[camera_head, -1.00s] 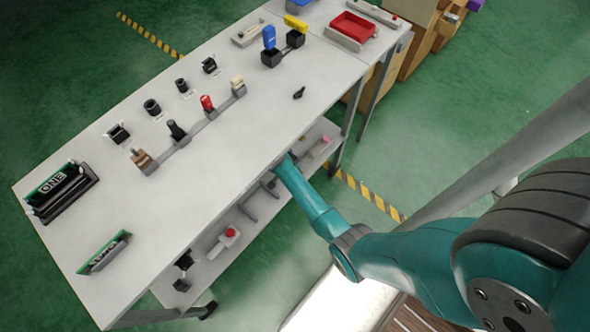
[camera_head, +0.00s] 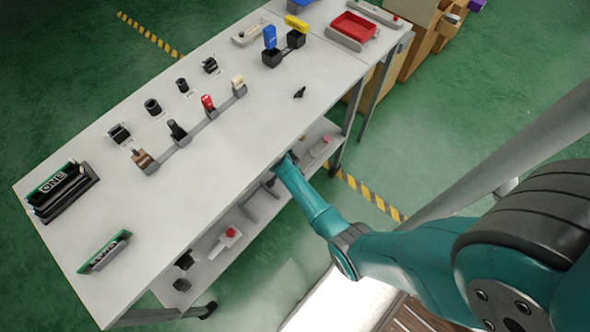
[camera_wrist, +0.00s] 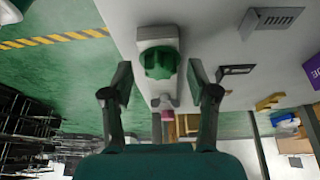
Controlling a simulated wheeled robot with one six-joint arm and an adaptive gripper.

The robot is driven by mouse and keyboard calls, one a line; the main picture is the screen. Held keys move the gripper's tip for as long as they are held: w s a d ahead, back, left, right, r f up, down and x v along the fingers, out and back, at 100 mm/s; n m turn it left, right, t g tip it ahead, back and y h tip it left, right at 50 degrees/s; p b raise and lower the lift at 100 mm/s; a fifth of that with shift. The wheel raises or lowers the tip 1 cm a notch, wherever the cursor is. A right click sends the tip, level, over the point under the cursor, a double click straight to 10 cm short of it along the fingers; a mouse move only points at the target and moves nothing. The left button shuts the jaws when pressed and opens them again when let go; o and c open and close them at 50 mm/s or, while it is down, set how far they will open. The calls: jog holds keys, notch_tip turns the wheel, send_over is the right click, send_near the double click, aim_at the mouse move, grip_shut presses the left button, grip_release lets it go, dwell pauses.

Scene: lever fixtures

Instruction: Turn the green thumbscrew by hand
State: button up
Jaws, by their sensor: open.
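The green thumbscrew (camera_wrist: 159,62) shows in the wrist view as a lobed knob on a pale mount (camera_wrist: 157,34). My gripper (camera_wrist: 160,80) is open, with one dark finger on each side of the thumbscrew in the picture. Gaps show between the fingers and the knob, and I see no contact. How deep the fingertips reach relative to the knob is hard to tell. In the head view my arm reaches to the lower shelf, and the table top hides my gripper and the thumbscrew.
The table top (camera_head: 225,155) overhangs the lower shelf (camera_head: 262,205). A red-knobbed fixture (camera_head: 229,236) stands on the shelf. A pink knob (camera_wrist: 167,116) lies beyond the thumbscrew in the wrist view. A grey slotted part (camera_wrist: 272,20) is at upper right. A table leg (camera_head: 350,112) stands near my arm.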

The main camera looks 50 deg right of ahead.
jog(key=shift+r, duration=0.1)
jog(key=v, duration=0.7)
jog(key=shift+a+r, duration=0.1)
jog(key=shift+a, duration=0.05)
dwell(0.3)
jog(key=s+a, duration=0.1)
jog(key=s+f+n+t, duration=0.1)
jog(key=s+a+f+n, duration=0.1)
jog(key=shift+s+a, duration=0.35)
jog(key=shift+s, duration=0.05)
jog(key=s+a+r+n+t+y, duration=0.1)
jog(key=s+a+r+n+t, duration=0.3)
jog(key=s, duration=0.4)
jog(key=s+a+r+n+t+y, duration=0.1)
jog(key=s+a+r+n+t, duration=0.2)
jog(key=s+a, duration=0.4)
jog(key=s+a+r+n+t+y, duration=0.1)
jog(key=s+r, duration=0.6)
jog(key=r, duration=0.7)
jog(key=s+a+r+n+t+y, duration=0.1)
jog(key=s+a+r+n+t, duration=0.2)
jog(key=r, duration=1.2)
jog(key=s+n+t, duration=0.3)
jog(key=s+n, duration=0.1)
jog(key=n, duration=0.1)
jog(key=shift+r, duration=0.25)
